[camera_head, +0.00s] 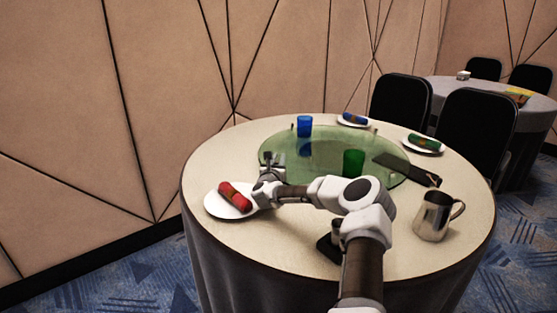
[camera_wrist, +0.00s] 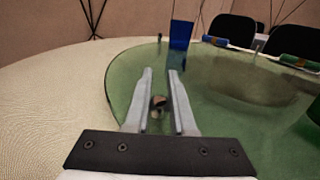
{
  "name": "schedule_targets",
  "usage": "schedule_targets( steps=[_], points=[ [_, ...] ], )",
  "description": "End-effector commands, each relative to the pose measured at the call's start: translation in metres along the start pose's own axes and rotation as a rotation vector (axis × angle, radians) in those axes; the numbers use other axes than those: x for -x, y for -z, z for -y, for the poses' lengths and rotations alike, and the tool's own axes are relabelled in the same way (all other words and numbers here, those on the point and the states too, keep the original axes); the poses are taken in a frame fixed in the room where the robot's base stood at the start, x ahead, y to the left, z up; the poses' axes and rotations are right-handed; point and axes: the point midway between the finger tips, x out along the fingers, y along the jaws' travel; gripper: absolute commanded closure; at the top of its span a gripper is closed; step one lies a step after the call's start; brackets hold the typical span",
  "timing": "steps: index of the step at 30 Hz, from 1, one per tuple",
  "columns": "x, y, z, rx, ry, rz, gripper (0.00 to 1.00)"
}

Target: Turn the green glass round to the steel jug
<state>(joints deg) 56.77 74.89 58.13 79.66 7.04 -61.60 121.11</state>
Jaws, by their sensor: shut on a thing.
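The green glass (camera_head: 353,162) stands on a round, green-tinted see-through turntable (camera_head: 315,172), right of its middle. A dark green shape at the right edge of the wrist view looks like the same glass. The steel jug (camera_head: 431,218) stands on the table at the right front, off the turntable, its handle to the right. My gripper (camera_head: 272,160) is at the turntable's left edge, apart from the green glass. In the wrist view its fingers (camera_wrist: 160,95) are closed around a small metallic knob (camera_wrist: 158,103) at the turntable. My arm hides part of the turntable's front.
A blue glass (camera_head: 304,126) stands at the turntable's far left. Plates with red (camera_head: 235,196), blue (camera_head: 354,119) and green (camera_head: 424,142) rolls ring the table (camera_head: 260,250). Black chairs (camera_head: 478,125) stand behind.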

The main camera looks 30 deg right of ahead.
Motion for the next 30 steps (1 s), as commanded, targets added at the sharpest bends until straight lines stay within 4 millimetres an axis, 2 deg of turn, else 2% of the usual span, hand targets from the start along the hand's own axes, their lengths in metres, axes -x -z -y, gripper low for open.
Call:
schedule_targets(
  steps=[17,30],
  points=[
    [0.002,0.000,0.003,0.000,0.001,0.000,1.00],
    [0.041,0.001,0.045,0.001,-0.001,0.000,1.00]
  ],
)
